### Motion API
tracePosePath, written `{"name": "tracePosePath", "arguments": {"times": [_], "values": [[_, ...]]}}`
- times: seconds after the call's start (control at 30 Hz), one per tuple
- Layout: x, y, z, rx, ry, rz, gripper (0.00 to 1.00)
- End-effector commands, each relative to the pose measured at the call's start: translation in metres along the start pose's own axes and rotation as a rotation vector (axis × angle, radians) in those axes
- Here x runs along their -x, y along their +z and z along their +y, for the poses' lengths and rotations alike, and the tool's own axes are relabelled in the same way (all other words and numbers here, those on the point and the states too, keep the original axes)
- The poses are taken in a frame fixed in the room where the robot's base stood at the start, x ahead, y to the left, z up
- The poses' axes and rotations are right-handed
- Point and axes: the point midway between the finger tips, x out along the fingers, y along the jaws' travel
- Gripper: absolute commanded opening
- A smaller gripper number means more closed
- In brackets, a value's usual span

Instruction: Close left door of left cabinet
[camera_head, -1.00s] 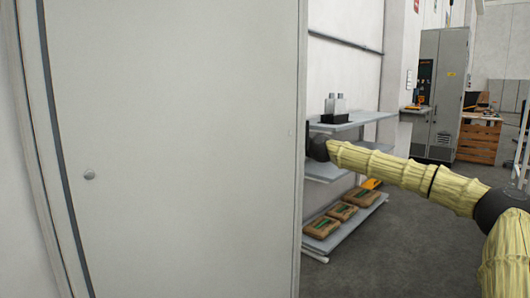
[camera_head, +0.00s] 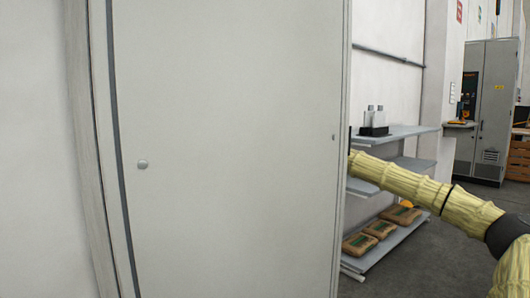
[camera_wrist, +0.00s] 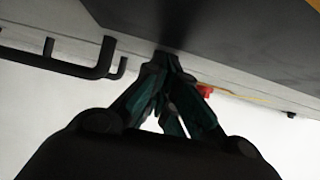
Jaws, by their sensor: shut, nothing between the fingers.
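A large light grey cabinet door panel (camera_head: 230,150) stands upright and fills the left and middle of the head view. It has a small round knob (camera_head: 143,165) on its left part and a small fitting near its right edge. My arm reaches from the right to behind the door's right edge, so my gripper is hidden there. In the wrist view my gripper (camera_wrist: 168,62) is shut and empty. Its fingertips are at the edge of a dark flat surface (camera_wrist: 215,30); I cannot tell whether they touch it.
Behind the door, a wall shelf (camera_head: 395,132) holds bottles, with brown packages (camera_head: 362,243) on a lower shelf. A grey control cabinet (camera_head: 490,110) stands at the back right. Black bent bars (camera_wrist: 60,62) show in the wrist view. Grey floor is free at right.

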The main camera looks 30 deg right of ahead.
Motion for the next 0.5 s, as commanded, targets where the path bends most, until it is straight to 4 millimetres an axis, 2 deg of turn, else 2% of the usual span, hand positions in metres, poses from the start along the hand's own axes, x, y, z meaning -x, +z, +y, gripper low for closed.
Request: {"name": "tracePosePath", "arguments": {"times": [0.5], "values": [[-0.0016,0.0080,-0.0037,0.006,0.004,-0.009,0.00]]}}
